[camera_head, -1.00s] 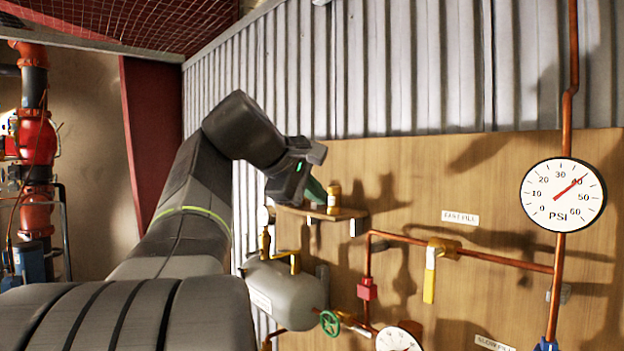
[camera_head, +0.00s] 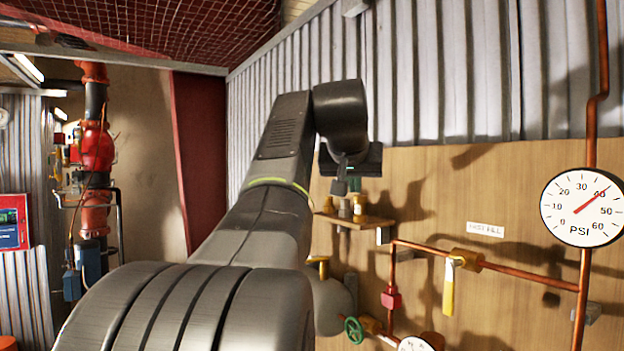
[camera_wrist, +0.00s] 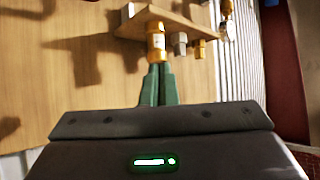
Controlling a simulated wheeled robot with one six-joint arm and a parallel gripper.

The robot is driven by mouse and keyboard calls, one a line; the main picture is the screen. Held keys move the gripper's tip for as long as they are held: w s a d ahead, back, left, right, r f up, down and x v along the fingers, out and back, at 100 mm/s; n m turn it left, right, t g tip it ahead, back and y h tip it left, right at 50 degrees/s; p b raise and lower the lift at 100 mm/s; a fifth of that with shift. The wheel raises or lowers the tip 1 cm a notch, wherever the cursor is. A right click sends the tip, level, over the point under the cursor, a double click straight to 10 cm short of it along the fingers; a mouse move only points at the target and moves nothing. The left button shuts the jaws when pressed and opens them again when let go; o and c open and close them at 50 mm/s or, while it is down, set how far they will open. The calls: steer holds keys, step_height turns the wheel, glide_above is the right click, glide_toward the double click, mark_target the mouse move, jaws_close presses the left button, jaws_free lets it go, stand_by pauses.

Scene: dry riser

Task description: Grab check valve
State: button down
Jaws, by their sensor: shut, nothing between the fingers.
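Three small fittings stand on a wooden shelf (camera_head: 372,222) on the board: a brass one (camera_head: 359,208), a grey one (camera_head: 344,209) and another brass one (camera_head: 328,205). I cannot tell which is the check valve. In the wrist view, where the shelf (camera_wrist: 181,22) appears upside down, the larger brass fitting (camera_wrist: 156,42) lies just beyond my fingertips, with the grey fitting (camera_wrist: 180,42) and smaller brass fitting (camera_wrist: 199,49) to its right. My gripper (camera_head: 353,184) is above the shelf. Its green fingers (camera_wrist: 158,85) are together and empty; contact with the brass fitting is unclear.
Below the shelf are a grey tank (camera_head: 328,300), a green handwheel (camera_head: 354,330) and copper piping with a yellow-handled valve (camera_head: 448,285). A PSI gauge (camera_head: 582,207) is at right. Red riser pipework (camera_head: 97,150) stands far left. The board above the shelf is bare.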

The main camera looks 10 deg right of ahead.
steer(key=p, duration=0.2)
glide_above(360, 209)
steer(key=shift+s+a+r, duration=0.1)
steer(key=shift+s+a, duration=0.1)
steer(key=shift+a, duration=0.2)
steer(key=shift+w+d+f, duration=0.1)
steer(key=shift+w+f, duration=0.1)
steer(key=shift+f, duration=0.35)
steer(key=shift+s+f, duration=0.2)
steer(key=shift+f, duration=0.2)
steer(key=shift+f, duration=0.1)
